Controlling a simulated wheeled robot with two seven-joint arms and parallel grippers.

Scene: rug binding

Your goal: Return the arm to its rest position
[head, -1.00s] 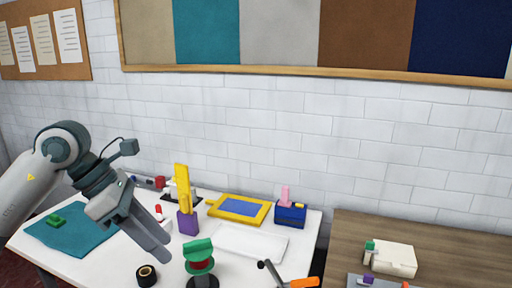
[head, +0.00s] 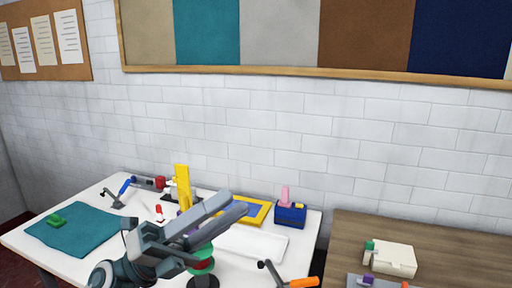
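The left arm comes in from the bottom edge. My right gripper is not in view.
A teal cloth (head: 95,238) with a green piece (head: 57,221) lies at left. A blue-handled tool (head: 122,189), yellow upright piece (head: 182,183), yellow frame (head: 259,213), blue box (head: 290,215), white sheet (head: 262,245) and orange-handled tool (head: 302,282) are around. A wooden table (head: 440,240) stands right.

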